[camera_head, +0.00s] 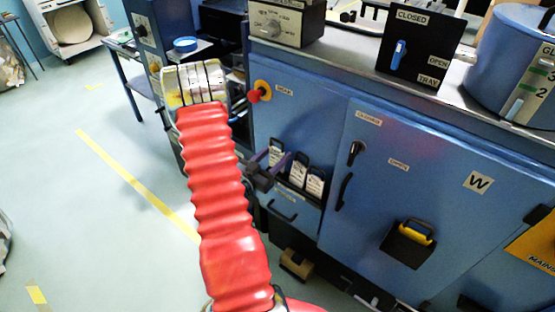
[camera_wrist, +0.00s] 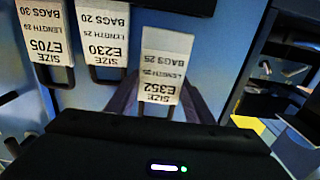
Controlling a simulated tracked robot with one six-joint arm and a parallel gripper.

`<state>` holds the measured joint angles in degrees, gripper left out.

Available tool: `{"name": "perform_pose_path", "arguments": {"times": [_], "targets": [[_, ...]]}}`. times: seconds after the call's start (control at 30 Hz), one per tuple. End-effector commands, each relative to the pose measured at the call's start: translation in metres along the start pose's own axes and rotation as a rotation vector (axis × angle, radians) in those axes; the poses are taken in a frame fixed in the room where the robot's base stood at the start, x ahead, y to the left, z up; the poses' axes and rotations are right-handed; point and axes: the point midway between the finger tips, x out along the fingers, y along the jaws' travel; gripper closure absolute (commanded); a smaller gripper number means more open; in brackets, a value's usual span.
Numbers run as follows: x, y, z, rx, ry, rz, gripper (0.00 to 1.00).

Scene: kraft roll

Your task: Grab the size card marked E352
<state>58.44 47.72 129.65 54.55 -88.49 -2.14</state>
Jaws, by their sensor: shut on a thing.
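The size card marked E352 (camera_wrist: 163,75) is white with black print and shows upside down in the wrist view. The dark fingers of my gripper (camera_wrist: 160,95) are on both sides of it, shut on it. In the head view my gripper (camera_head: 268,169) is at the blue cabinet front, at the leftmost white card (camera_head: 276,152). Cards E230 (camera_wrist: 104,40) and E705 (camera_wrist: 42,42) hang beside it, apart from the fingers. I cannot tell whether E352 is still on its holder.
The blue cabinet (camera_head: 390,150) has a black door handle (camera_head: 344,190) and a yellow-and-black holder (camera_head: 410,238) to the right. A red knob (camera_head: 254,96) sticks out above the cards.

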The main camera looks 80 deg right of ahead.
Motion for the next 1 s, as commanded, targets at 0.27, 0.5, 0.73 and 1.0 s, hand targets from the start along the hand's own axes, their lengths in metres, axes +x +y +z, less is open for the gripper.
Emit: {"name": "perform_pose_path", "arguments": {"times": [0.27,0.5,0.73,1.0], "targets": [[0.0,0.0,-0.034,0.003,0.002,0.0,0.74],[-0.038,-0.001,-0.033,-0.001,-0.001,-0.004,0.74],[-0.079,-0.002,-0.032,-0.001,-0.001,-0.006,0.74],[-0.125,-0.002,-0.033,-0.001,0.0,-0.006,0.74]]}}
